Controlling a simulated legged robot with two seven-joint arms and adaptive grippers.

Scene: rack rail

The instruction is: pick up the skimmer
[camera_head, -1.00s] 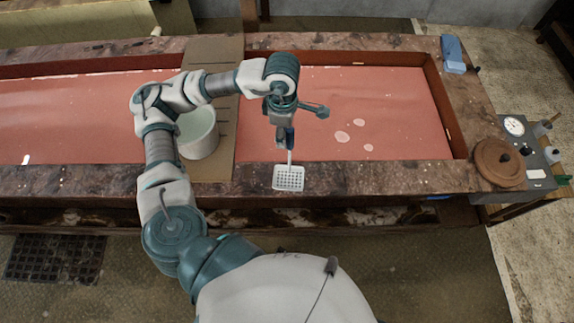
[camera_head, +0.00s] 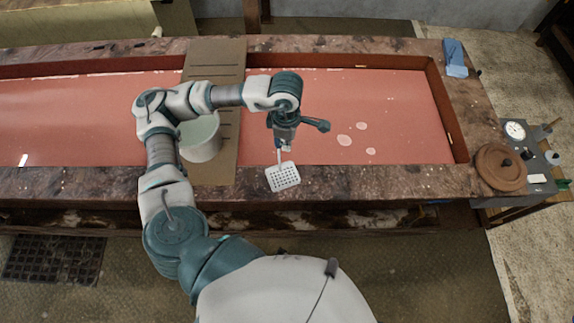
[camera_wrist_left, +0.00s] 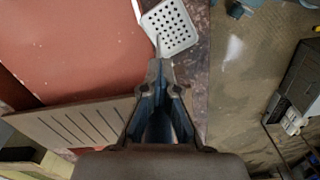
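The skimmer (camera_head: 282,177) has a white square perforated head and a thin handle. In the head view its head appears over the tank's near stone rim, tilted. My left gripper (camera_head: 284,146) points down at the handle's upper end. In the left wrist view the skimmer head (camera_wrist_left: 171,27) lies just beyond the fingertips, and its handle runs back to them. There the left gripper (camera_wrist_left: 160,68) has its fingertips together on the handle. The grip end of the handle is mostly hidden by the fingers. My right gripper is out of view.
A long stone-rimmed tank (camera_head: 360,180) holds red liquid with several pale patches. A brown round lid (camera_head: 500,167) and a gauge box (camera_head: 540,165) are at right. A blue object (camera_head: 455,57) lies on the far-right rim.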

